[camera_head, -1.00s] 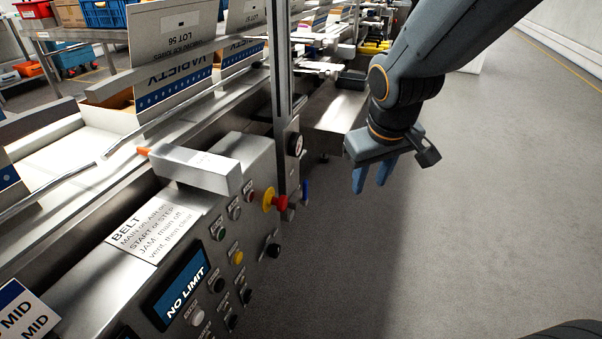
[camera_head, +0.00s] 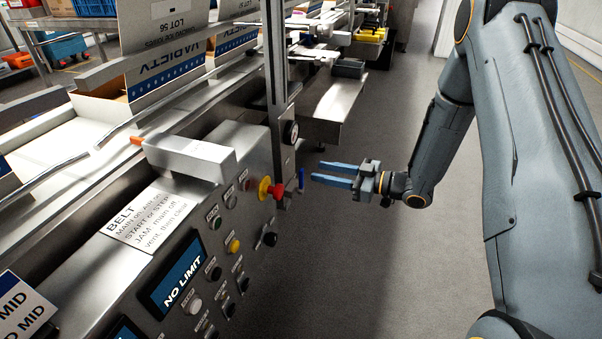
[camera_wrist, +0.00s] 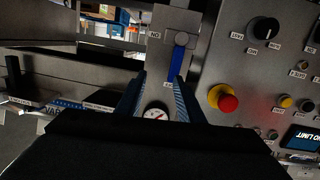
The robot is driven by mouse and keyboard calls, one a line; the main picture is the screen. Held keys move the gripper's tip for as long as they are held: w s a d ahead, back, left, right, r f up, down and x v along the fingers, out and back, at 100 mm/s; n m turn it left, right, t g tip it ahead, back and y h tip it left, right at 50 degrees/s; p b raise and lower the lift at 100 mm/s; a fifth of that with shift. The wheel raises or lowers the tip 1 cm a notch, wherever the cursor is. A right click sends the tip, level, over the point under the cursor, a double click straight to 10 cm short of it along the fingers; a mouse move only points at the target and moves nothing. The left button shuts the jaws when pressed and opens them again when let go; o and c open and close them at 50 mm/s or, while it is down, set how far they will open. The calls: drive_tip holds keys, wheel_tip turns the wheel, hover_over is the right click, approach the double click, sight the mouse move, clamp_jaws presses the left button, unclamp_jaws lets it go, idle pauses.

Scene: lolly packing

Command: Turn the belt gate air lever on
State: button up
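The belt gate air lever has a blue handle (camera_head: 301,178) standing roughly upright at the right end of the belt's control panel. In the wrist view the blue handle (camera_wrist: 177,63) runs down from a round pivot on a grey plate. A small label sits beside the pivot and another, partly hidden, is near the handle's free end. My gripper (camera_head: 318,171) is open and empty, its blue fingers pointing left at the lever from a short distance. In the wrist view my gripper's fingertips (camera_wrist: 160,78) frame the handle's lower end; contact cannot be told.
A red and yellow stop button (camera_head: 272,191) is just left of the lever. A round gauge (camera_head: 291,132) sits above, beside a metal post (camera_head: 275,70). The panel carries several knobs, buttons and a NO LIMIT display (camera_head: 180,273). Floor to the right is clear.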

sight(301, 187)
drive_tip(key=shift+g+y, duration=0.3)
drive_tip(key=shift+y, duration=0.6)
drive_tip(key=a, duration=0.7)
drive_tip(key=shift+w+f+b, duration=0.15)
drive_tip(key=shift+f+b, duration=0.05)
drive_tip(key=shift+b, duration=0.1)
drive_tip(key=shift+c, duration=0.2)
clamp_jaws()
